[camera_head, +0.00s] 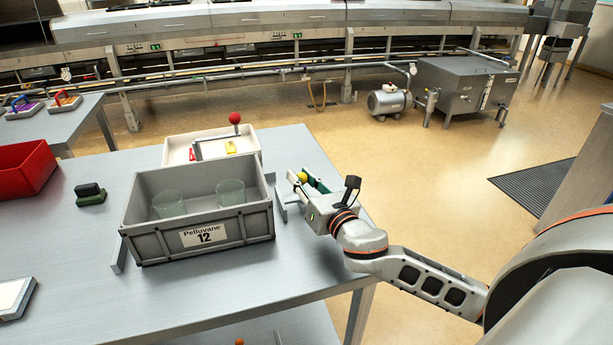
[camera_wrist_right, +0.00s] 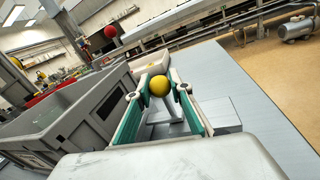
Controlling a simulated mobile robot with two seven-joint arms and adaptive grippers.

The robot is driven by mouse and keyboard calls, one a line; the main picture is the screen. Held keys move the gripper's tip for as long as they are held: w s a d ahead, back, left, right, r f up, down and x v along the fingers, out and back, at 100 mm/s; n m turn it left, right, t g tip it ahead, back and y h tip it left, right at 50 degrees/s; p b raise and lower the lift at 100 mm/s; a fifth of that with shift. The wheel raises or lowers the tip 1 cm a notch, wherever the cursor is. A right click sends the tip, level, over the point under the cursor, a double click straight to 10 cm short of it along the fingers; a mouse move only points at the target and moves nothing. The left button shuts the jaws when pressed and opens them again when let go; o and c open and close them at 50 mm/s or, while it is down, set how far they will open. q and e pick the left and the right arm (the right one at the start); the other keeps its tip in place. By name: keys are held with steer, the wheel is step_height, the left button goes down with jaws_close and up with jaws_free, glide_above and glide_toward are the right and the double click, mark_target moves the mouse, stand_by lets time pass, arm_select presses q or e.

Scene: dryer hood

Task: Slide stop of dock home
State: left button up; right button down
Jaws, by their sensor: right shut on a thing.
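My right gripper (camera_head: 302,183) is at the right side of the grey crate, its green-lined fingers shut on the yellow ball knob (camera_head: 302,176) of the stop. In the right wrist view the yellow knob (camera_wrist_right: 160,86) sits between the fingertips (camera_wrist_right: 160,88), with a grey metal post and plate (camera_wrist_right: 206,116) below it. A metal piece of the dock (camera_head: 280,204) stands close beside the crate's right wall, and another strip (camera_head: 117,256) is at its left. The gripper partly hides the stop, so its exact gap to the crate cannot be told. My left gripper is not in view.
The grey crate (camera_head: 155,243), labelled Pelluvane 12, holds two clear glasses. Behind it is a white tray (camera_head: 178,151) with a red-ball lever (camera_head: 235,118). The front tabletop (camera_head: 220,290) is clear.

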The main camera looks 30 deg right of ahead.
steer(key=c, duration=1.8)
jaws_free()
steer(key=s, duration=1.2)
steer(key=shift+a, duration=0.25)
steer(key=shift+s+d, duration=0.1)
